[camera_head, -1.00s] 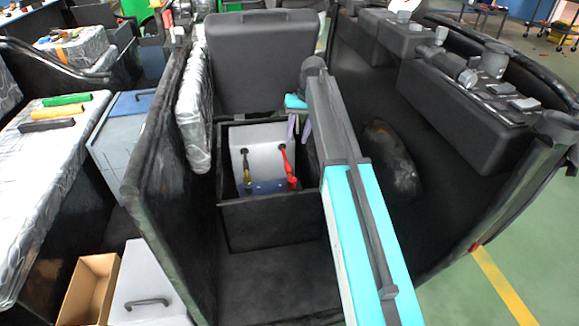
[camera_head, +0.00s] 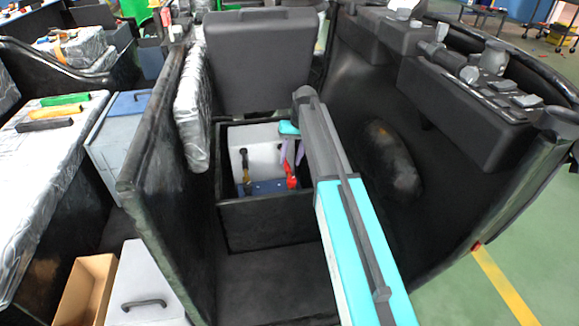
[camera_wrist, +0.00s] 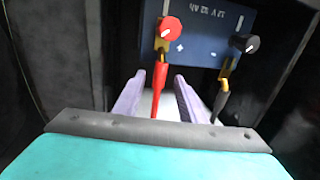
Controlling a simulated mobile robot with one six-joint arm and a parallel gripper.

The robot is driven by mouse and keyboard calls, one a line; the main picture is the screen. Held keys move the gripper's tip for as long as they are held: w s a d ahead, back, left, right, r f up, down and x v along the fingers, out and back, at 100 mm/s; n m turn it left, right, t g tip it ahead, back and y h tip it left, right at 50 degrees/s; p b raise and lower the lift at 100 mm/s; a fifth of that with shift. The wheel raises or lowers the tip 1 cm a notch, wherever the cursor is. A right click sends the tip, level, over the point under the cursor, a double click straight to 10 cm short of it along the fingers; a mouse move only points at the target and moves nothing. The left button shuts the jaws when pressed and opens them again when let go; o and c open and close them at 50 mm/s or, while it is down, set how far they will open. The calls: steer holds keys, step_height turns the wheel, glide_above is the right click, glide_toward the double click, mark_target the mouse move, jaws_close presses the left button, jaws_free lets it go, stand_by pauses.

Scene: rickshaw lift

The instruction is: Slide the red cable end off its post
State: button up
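The blue battery (camera_head: 266,188) sits in the black box, and its front face shows in the wrist view (camera_wrist: 205,48). The red cable end (camera_wrist: 160,78) hangs at a post topped by a red knob (camera_wrist: 170,28); its brassy lug is just below the knob. The red cable end also shows in the head view (camera_head: 291,179), partly hidden by my fingers. My gripper (camera_wrist: 158,80), with two pale purple fingers, is open, one finger on each side of the red cable end. A gap shows on both sides. In the head view my gripper (camera_head: 292,152) reaches into the box.
A black cable end (camera_wrist: 223,88) hangs at a second post with a black knob (camera_wrist: 245,43), right of my fingers in the wrist view. The box's dark walls (camera_head: 268,221) surround the battery. A seat back (camera_head: 260,60) stands behind the box.

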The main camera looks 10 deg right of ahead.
mark_target(288, 167)
steer(key=shift+a+f, duration=0.2)
steer(key=shift+f, duration=0.65)
steer(key=shift+a+f, duration=0.15)
steer(key=shift+f, duration=0.7)
jaws_close()
